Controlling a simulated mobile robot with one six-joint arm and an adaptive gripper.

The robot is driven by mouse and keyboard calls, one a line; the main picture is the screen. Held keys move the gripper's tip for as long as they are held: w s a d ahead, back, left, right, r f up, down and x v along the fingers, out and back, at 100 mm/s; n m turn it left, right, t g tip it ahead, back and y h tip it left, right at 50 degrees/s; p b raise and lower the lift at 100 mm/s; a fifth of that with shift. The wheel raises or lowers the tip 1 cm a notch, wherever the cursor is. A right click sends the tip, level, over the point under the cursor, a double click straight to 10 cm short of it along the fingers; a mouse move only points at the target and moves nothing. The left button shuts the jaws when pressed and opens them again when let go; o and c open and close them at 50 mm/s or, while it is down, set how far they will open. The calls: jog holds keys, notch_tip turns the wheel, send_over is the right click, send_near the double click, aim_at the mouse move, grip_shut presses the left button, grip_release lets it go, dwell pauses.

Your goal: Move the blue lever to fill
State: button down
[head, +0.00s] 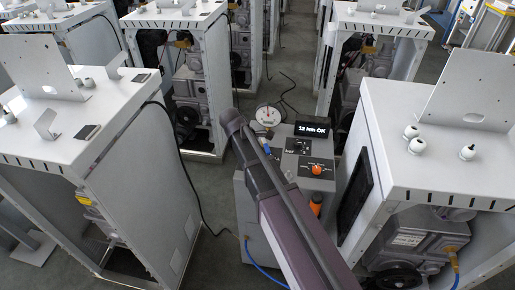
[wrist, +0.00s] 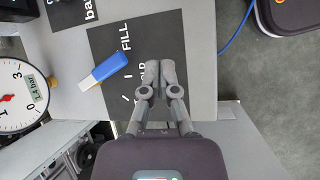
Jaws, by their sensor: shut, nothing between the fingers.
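The blue lever (wrist: 112,67) shows in the wrist view, lying aslant over the edge of a black label plate (wrist: 108,35). Its pale end points lower left; its blue end points upper right, near the word FILL. A second word lower on the plate is partly covered by my gripper (wrist: 160,68). My gripper is shut and empty, to the right of the lever with a gap between them in the picture. Height above the plate is unclear.
A round gauge (wrist: 17,98) reading 1.4 bar is left of the lever; it also shows in the head view (head: 268,116). The dispenser bears an orange knob (head: 317,170) and a display (head: 311,129) reading "12 km OK". White cabinets (head: 130,125) stand close on both sides.

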aim_at(266, 148)
jog(key=w+a+r+n+h, duration=0.1)
jog(key=w+a+n, duration=0.1)
jog(key=a, duration=0.3)
jog(key=w+a+r+n+t+h, duration=0.1)
jog(key=w+a+r+n, duration=0.1)
jog(key=a+n, duration=0.2)
jog(key=shift+w+a+t+h, duration=0.15)
jog(key=shift+a+t+h, duration=0.15)
jog(key=shift+a, duration=0.9)
jog(key=b+x, duration=0.7)
jog(key=x, duration=0.3)
jog(key=shift+f, duration=0.1)
jog(key=shift+w+d, duration=0.15)
jog(key=shift+d, duration=0.95)
jog(key=shift+w+d, duration=0.25)
jog(key=shift+d, duration=0.65)
jog(key=shift+s+d+n, duration=0.1)
jog(key=shift+n, duration=0.2)
